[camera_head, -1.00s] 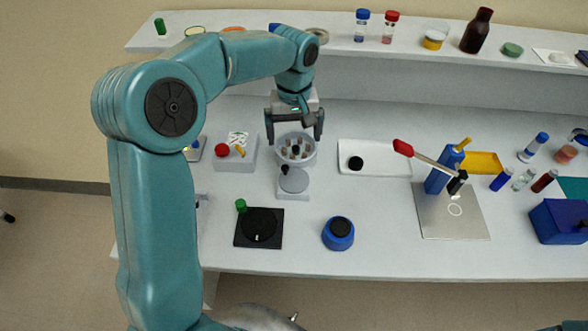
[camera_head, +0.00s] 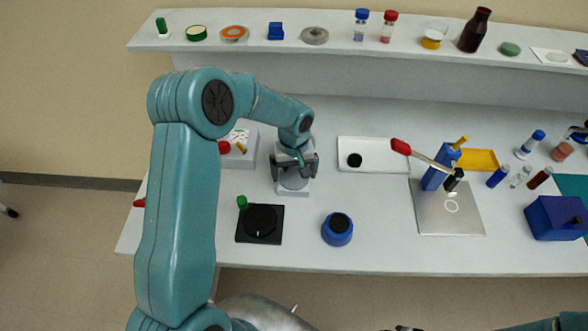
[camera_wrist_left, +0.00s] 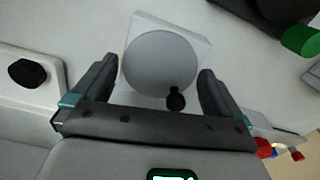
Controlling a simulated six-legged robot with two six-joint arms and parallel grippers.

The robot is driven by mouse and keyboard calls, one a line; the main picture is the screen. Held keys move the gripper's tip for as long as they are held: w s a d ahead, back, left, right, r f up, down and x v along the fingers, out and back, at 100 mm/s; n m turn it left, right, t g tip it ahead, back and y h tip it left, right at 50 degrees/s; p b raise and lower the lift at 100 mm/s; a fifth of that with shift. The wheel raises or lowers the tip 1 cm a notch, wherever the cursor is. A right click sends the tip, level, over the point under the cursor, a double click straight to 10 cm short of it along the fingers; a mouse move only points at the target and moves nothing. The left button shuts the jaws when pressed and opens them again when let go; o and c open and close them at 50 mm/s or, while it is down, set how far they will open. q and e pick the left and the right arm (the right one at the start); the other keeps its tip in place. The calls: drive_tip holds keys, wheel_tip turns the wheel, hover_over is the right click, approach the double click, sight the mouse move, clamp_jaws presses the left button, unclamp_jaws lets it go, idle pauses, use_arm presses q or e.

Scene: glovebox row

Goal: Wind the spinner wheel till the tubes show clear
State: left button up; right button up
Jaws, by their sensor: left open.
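The spinner's grey wheel (camera_wrist_left: 160,62) is a flat disc on a pale base plate (camera_wrist_left: 140,22). A small black knob (camera_wrist_left: 176,98) stands on the disc near its rim. My left gripper (camera_head: 295,172) is open above the wheel in the head view, and it partly hides the disc (camera_head: 293,181). In the left wrist view, its fingers spread on either side of the disc, and the knob is between them, closer to the right finger. It holds nothing. The tube bowl is hidden behind my left arm. Only a dark sliver at the bottom edge may be my right gripper (camera_head: 405,328).
A black dial plate with a green knob (camera_head: 259,224) and a blue round pot (camera_head: 337,230) stand in front. A white tray (camera_head: 385,168) lies right of the wheel. A box with a red knob (camera_head: 243,160) is left. Bottles line the back shelf (camera_head: 340,58).

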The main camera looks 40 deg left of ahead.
use_arm(q)
drive_tip(key=shift+c, duration=0.3)
drive_tip(key=c, duration=0.7)
drive_tip(key=shift+f+m+b, duration=0.1)
drive_tip(key=shift+m+b, duration=0.65)
drive_tip(key=shift+m, duration=0.15)
drive_tip(key=shift+m+b, duration=0.6)
drive_tip(key=shift+m, duration=0.6)
drive_tip(key=m+b, duration=0.1)
drive_tip(key=m, duration=0.3)
drive_tip(key=shift+w+m, duration=0.1)
drive_tip(key=shift+m, duration=0.3)
drive_tip(key=shift+r, duration=0.2)
